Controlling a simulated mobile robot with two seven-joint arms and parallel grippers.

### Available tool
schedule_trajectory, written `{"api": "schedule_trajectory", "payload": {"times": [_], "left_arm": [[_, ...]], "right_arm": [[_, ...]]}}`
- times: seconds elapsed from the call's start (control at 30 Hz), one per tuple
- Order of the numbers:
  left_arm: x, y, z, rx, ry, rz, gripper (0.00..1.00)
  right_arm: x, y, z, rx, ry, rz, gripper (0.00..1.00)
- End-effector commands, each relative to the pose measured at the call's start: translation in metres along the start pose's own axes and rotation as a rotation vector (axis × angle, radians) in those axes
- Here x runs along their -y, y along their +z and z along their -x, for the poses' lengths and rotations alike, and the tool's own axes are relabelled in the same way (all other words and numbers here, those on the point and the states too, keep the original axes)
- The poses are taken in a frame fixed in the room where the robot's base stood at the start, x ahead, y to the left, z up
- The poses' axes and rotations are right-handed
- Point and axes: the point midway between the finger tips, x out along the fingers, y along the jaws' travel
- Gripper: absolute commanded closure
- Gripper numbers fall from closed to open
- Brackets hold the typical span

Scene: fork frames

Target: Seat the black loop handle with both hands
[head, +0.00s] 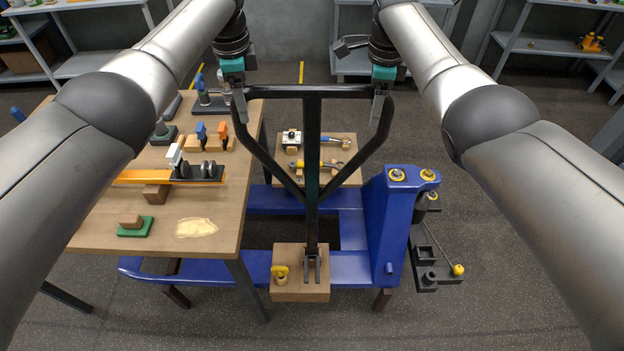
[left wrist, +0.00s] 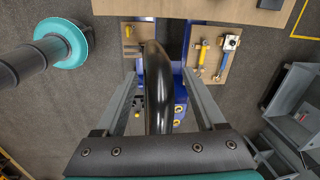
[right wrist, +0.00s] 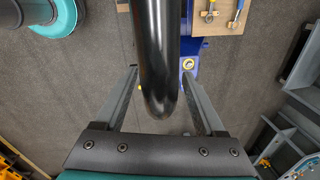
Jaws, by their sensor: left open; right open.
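The black loop handle (head: 312,150) stands roughly upright in the middle of the head view. Its top bar is level, and its sides slope in to a central stem. The stem's lower end meets a small dark bracket (head: 312,268) on a wooden block (head: 300,292); I cannot tell how they fit. My left gripper (head: 240,105) is at the loop's upper left corner, open. In the left wrist view the handle (left wrist: 158,85) runs between its fingers. My right gripper (head: 380,103) is at the upper right corner, open, with the handle (right wrist: 157,60) between its fingers.
A blue frame (head: 352,265) with a post (head: 392,225) bearing yellow-ringed holes stands behind and right. A wooden table (head: 215,230) with tools and blocks is at left. A board (head: 345,178) with tools lies behind the loop. Shelves (head: 545,45) line the back.

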Motion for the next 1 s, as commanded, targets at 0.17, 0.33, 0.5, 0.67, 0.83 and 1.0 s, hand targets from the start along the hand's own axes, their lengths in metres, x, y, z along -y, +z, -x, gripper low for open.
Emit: {"api": "schedule_trajectory", "payload": {"times": [0.17,0.33,0.5,0.67,0.83,1.0], "left_arm": [[-0.0002,-0.0002,0.0,0.0,0.0,0.0,0.36],[-0.0001,-0.0001,0.0002,0.0,0.0,0.0,0.55],[-0.0001,-0.0001,0.0003,0.0,0.0,0.0,0.74],[0.0,-0.0001,0.0004,0.0,0.0,0.0,0.92],[0.0001,-0.0001,0.0004,0.0,0.0,0.0,1.0],[0.0002,-0.0001,0.0005,0.0,-0.001,0.0,1.0]], "right_arm": [[0.0,0.0003,0.0002,0.0,0.0,0.0,0.36],[0.0,0.0003,0.0004,0.0,0.0,0.0,0.55],[0.0,0.0003,0.0004,0.0,0.0,0.0,0.74],[0.0001,0.0003,0.0005,0.0,0.0,0.0,0.92],[0.0001,0.0003,0.0006,0.0,-0.001,0.0,1.0],[0.0002,0.0002,0.0006,0.001,-0.001,0.0,1.0]]}}
